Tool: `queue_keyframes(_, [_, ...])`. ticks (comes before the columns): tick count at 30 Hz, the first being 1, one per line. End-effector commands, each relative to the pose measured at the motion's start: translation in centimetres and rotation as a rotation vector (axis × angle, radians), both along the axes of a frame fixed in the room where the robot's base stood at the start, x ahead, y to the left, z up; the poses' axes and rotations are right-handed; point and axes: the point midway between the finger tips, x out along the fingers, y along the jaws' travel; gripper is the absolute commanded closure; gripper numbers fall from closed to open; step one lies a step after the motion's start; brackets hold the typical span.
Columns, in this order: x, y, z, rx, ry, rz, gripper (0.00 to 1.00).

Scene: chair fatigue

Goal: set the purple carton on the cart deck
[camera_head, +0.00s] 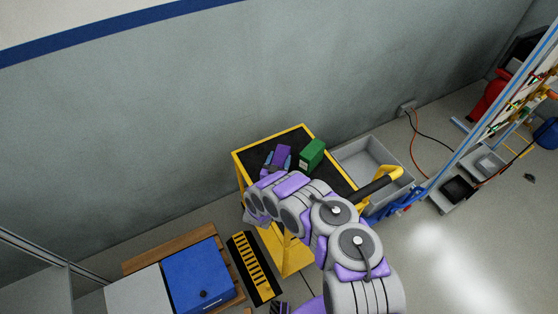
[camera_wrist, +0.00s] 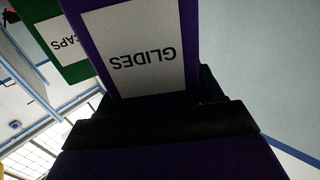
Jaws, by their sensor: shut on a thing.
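I cannot tell whether the carton's base touches the deck. My arm hides the deck's near part.
A green carton (camera_head: 312,153) stands on the deck close to the right of the purple one; its label partly shows in the wrist view (camera_wrist: 62,38). The deck has a yellow rim. A grey bin (camera_head: 365,158) is right of the cart, and a blue box (camera_head: 198,275) is at lower left.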

Motion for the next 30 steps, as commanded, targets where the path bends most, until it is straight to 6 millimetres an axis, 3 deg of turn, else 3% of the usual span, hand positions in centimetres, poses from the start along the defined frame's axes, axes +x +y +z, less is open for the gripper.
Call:
queue_keyframes(1, [0.0, 0.0, -0.1, 0.000, -0.001, 0.000, 0.99])
queue_keyframes(2, [0.0, 0.0, -0.1, 0.000, 0.000, 0.000, 0.33])
queue_keyframes(9, [0.0, 0.0, -0.1, 0.000, 0.000, 0.000, 0.10])
queue_keyframes(20, [-0.4, 0.2, 0.0, 0.000, 0.002, 0.002, 0.09])
queue_keyframes(30, [-6.6, 1.3, 0.1, -0.004, 0.007, 0.005, 0.09])
